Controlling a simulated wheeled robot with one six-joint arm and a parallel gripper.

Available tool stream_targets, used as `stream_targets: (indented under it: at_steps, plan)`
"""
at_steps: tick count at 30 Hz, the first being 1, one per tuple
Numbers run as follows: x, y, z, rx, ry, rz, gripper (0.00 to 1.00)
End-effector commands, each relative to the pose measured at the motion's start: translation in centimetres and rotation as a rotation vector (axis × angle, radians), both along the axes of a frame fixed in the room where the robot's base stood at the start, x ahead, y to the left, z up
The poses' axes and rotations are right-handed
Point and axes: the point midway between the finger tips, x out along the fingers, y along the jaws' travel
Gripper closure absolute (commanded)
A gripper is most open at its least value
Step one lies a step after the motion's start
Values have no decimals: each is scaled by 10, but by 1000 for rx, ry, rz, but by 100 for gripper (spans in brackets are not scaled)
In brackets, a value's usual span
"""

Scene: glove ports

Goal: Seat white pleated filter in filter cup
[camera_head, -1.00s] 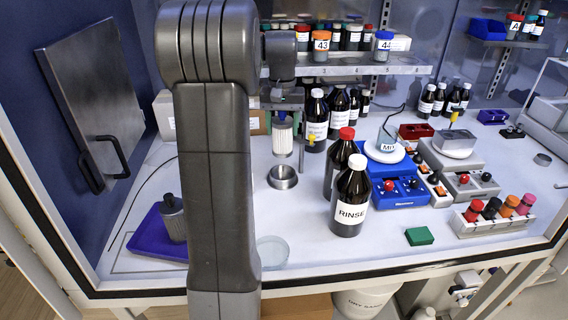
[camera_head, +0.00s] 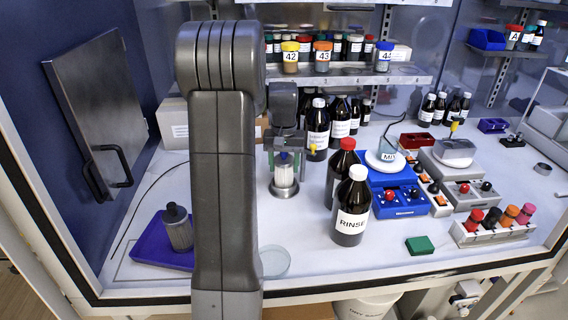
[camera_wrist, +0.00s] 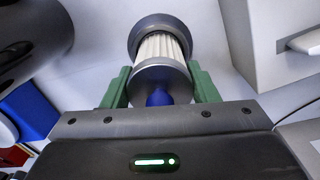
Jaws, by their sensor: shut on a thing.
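The white pleated filter (camera_head: 285,173) stands upright in the head view, with a grey end cap and a blue knob on top. My gripper (camera_head: 285,155) points down, with its green fingers shut on the filter's upper end. The metal filter cup (camera_head: 284,190) is directly below, and the filter's lower end appears to be within its rim. In the wrist view, the pleats of the filter (camera_wrist: 160,47) run into the dark ring of the cup (camera_wrist: 152,22). How deep the filter sits is hidden.
A grey filter (camera_head: 178,228) stands on a purple tray (camera_head: 150,252) at left. The RINSE bottle (camera_head: 351,207) and a red-capped bottle (camera_head: 340,168) stand right of the cup. A glass dish (camera_head: 274,262) lies in front. Shelves with jars (camera_head: 322,52) are behind.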

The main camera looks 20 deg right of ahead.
Motion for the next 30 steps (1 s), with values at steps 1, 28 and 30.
stream_targets:
  at_steps: [1,28,30]
  plan:
    - [0,0,-3,0,0,0,73]
    - [1,0,80,-1,-3,0,25]
    - [0,0,93,-1,-3,0,25]
